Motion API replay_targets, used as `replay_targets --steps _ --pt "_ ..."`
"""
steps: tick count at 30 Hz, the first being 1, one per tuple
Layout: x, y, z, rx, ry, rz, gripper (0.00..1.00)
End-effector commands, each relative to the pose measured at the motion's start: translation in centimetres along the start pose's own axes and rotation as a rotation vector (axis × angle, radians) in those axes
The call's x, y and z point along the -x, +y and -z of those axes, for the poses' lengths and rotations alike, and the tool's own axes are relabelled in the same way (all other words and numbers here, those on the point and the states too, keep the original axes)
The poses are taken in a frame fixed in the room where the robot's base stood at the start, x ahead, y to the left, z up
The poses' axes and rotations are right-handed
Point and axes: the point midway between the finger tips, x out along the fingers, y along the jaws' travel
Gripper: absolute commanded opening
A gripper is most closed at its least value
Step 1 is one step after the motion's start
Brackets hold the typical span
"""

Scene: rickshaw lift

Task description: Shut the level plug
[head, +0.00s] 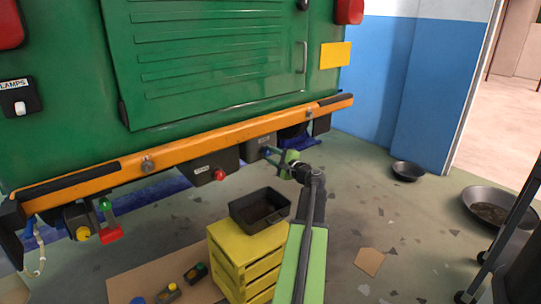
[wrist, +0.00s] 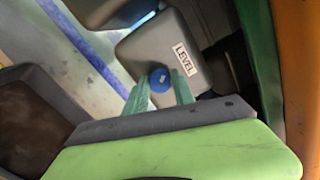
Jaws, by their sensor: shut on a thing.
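The level plug (wrist: 160,80) is a blue round knob on a grey box labelled LEVEL (wrist: 158,48) in the wrist view. My gripper (wrist: 160,88) has its two green fingers on either side of the plug and is shut on it. In the head view, the grey level box (head: 260,146) hangs under the orange bumper, and my gripper (head: 271,153) reaches its front. The plug is mostly hidden by the fingers there. How far the plug is turned cannot be told.
A grey box with a red knob (head: 219,174) hangs left of the level box. The orange bumper (head: 190,146) runs just above. A black tray (head: 243,220) sits on a yellow crate (head: 228,262) below. Round pans (head: 407,171) lie on the floor at right.

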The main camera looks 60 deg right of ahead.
Motion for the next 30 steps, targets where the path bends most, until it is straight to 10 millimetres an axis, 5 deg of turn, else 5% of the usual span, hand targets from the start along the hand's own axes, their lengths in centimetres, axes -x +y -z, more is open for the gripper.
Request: replay_targets --steps 15,30 --pt "0.08 -0.02 0.09 -0.446 0.002 0.000 0.00" --pt "0.08 -0.02 0.09 -0.644 0.002 -0.001 0.00"
